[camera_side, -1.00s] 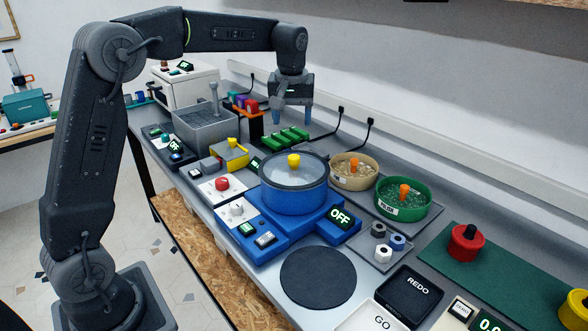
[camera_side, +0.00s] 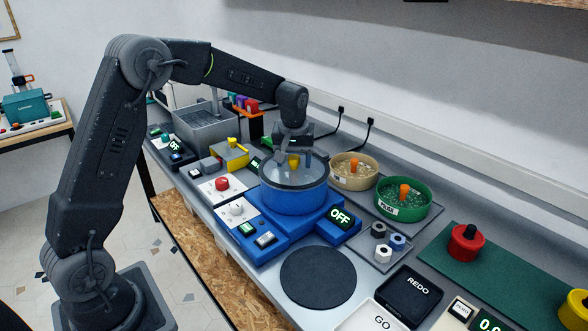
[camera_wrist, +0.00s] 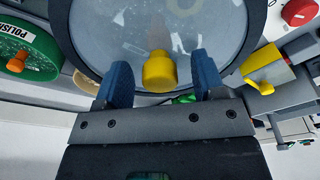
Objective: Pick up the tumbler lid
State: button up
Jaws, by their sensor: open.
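The tumbler lid (camera_side: 285,174) is a clear round disc with a dark rim and a yellow knob, on top of the blue tumbler (camera_side: 290,198). In the wrist view the lid (camera_wrist: 135,38) fills the upper middle, and its yellow knob (camera_wrist: 159,72) stands between the two blue fingers. My gripper (camera_side: 293,158) is above the lid, pointing down around the knob. In the wrist view my gripper (camera_wrist: 162,82) is open, with a gap on each side of the knob. I cannot tell from these views whether the fingertips touch the lid.
A tan bowl (camera_side: 338,178) and a green bowl (camera_side: 420,207) with orange knobs stand right of the tumbler. A yellow-topped device (camera_side: 236,152) and a grey basin (camera_side: 190,128) are to the left. A dark round pad (camera_side: 318,277) in front is bare.

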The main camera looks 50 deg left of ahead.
jog(key=c, duration=1)
jog(key=shift+c, duration=0.4)
jog(key=shift+r, duration=0.15)
